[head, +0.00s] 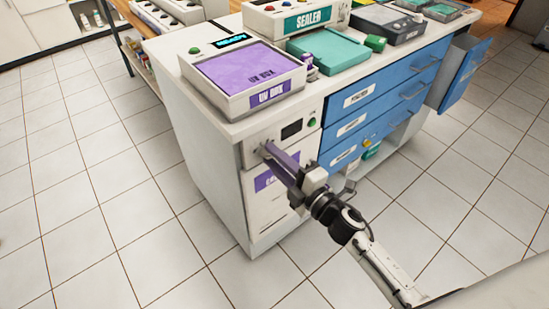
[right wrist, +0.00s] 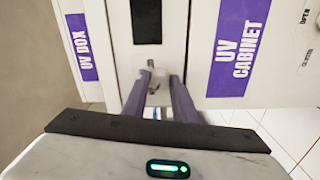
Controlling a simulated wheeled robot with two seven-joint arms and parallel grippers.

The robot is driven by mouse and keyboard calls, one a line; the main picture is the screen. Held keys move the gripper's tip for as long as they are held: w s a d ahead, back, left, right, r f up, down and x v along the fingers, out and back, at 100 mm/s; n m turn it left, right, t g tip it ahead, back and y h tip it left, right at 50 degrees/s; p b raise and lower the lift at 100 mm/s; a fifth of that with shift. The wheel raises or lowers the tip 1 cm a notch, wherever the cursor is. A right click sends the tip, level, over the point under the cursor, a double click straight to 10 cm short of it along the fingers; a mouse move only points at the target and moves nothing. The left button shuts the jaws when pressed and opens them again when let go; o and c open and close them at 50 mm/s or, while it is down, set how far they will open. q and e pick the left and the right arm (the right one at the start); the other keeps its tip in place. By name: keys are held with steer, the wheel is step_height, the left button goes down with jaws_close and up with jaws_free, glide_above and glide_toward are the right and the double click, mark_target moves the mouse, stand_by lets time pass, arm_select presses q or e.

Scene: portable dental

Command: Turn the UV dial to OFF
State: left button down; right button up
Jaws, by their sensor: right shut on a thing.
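The UV cabinet (head: 262,205) is a white unit under the counter with a purple label, which reads "UV CABINET" in the right wrist view (right wrist: 237,48). Its control panel has a dark display (head: 291,130) and a green button (head: 311,123). The small grey dial (right wrist: 151,68) sits on the panel beside the display; in the head view the fingertips largely cover it. My right gripper (head: 267,150) reaches the panel with its purple fingers shut on the dial, also seen in the right wrist view (right wrist: 153,84). The dial's markings are not readable. My left gripper is not in view.
On the counter above stand the purple-lidded UV box (head: 250,75) and the sealer (head: 300,18). Blue drawers (head: 365,100) are right of the cabinet, with an open blue door (head: 465,75) at the far end. The tiled floor in front and left is clear.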

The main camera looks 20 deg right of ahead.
steer(key=o, duration=1)
steer(key=shift+o, duration=0.2)
steer(key=shift+s, duration=0.1)
steer(key=v, duration=1)
